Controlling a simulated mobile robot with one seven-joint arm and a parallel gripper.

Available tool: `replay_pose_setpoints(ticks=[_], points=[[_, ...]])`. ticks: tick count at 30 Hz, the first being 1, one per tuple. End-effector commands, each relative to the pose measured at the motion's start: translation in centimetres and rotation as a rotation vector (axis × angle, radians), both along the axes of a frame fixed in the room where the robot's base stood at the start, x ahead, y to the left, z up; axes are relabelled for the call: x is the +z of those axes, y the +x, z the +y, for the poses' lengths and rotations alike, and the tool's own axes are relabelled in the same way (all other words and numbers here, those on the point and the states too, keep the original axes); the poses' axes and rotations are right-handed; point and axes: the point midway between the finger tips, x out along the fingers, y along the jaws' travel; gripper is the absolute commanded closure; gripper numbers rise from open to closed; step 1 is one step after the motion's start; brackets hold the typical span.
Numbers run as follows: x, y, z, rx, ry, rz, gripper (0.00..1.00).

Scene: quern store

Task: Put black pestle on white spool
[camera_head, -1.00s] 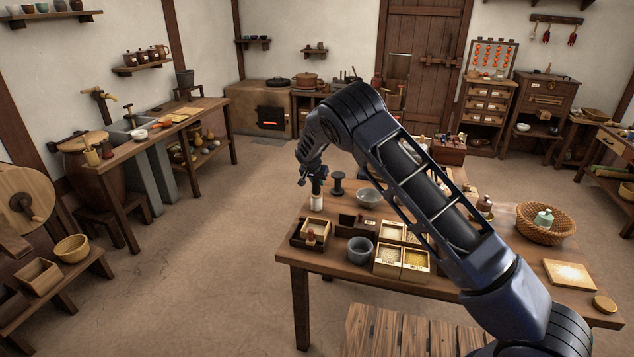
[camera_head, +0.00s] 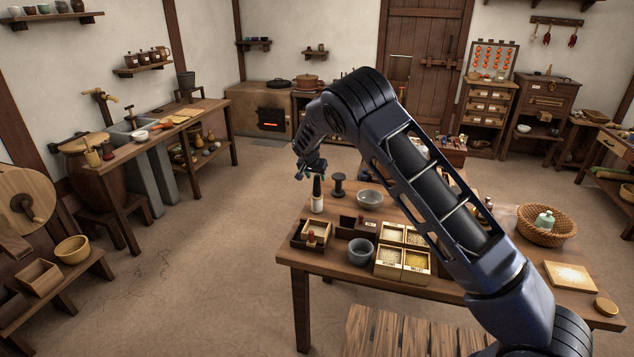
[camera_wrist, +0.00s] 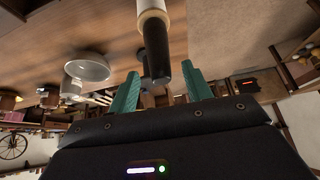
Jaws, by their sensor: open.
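The black pestle (camera_head: 317,187) stands upright on top of the white spool (camera_head: 317,205), near the far left corner of the table. In the wrist view the pestle (camera_wrist: 156,55) sits end to end with the pale spool (camera_wrist: 152,12). My gripper (camera_head: 311,174) is just above the pestle. In the wrist view its teal fingers (camera_wrist: 160,88) are spread apart, with the pestle's free end near the gap and nothing clasped.
A black spool (camera_head: 338,185) and a grey bowl (camera_head: 369,199) stand close to the right. Nearer are a small wooden box (camera_head: 312,233), a grey cup (camera_head: 361,251) and divided grain boxes (camera_head: 402,263). A wicker basket (camera_head: 543,236) is at the right.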

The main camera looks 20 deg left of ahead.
Motion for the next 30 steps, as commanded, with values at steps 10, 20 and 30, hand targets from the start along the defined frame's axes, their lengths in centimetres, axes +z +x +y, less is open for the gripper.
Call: replay_pose_setpoints(ticks=[10, 20, 30], points=[[4.7, -2.7, 0.1, -0.001, 0.002, 0.000, 0.51], [5.4, -3.1, 0.0, -0.001, 0.000, 0.000, 0.51], [10.0, -1.3, -7.4, -0.043, 0.023, 0.050, 0.51]])
